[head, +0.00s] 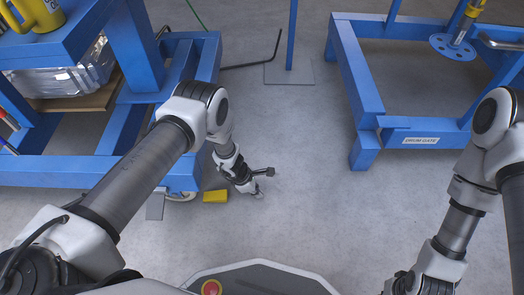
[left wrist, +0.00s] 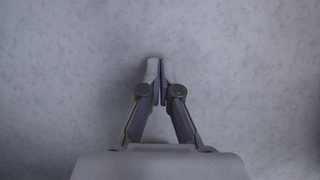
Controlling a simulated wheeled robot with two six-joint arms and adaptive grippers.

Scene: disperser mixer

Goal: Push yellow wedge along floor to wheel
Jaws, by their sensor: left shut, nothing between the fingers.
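The yellow wedge (head: 215,196) lies on the floor in the head view, just right of the blue cart's near corner. A wheel (head: 182,197) shows partly under that corner, left of the wedge; the frame hides its top. My left gripper (head: 259,194) is low over the floor to the right of the wedge, with a gap between them. In the left wrist view its fingers (left wrist: 160,68) are shut together with nothing between them, over bare floor. The wedge is not in the left wrist view. My right arm runs down to the bottom edge, and its fingers are not visible.
The blue cart (head: 75,170) stands at the left with a yellow mug (head: 38,14) on top. A blue frame labelled drum gate (head: 420,140) stands at the right. A blue post on a grey plate (head: 289,73) and a dark bent rod (head: 262,62) are at the back. The middle floor is clear.

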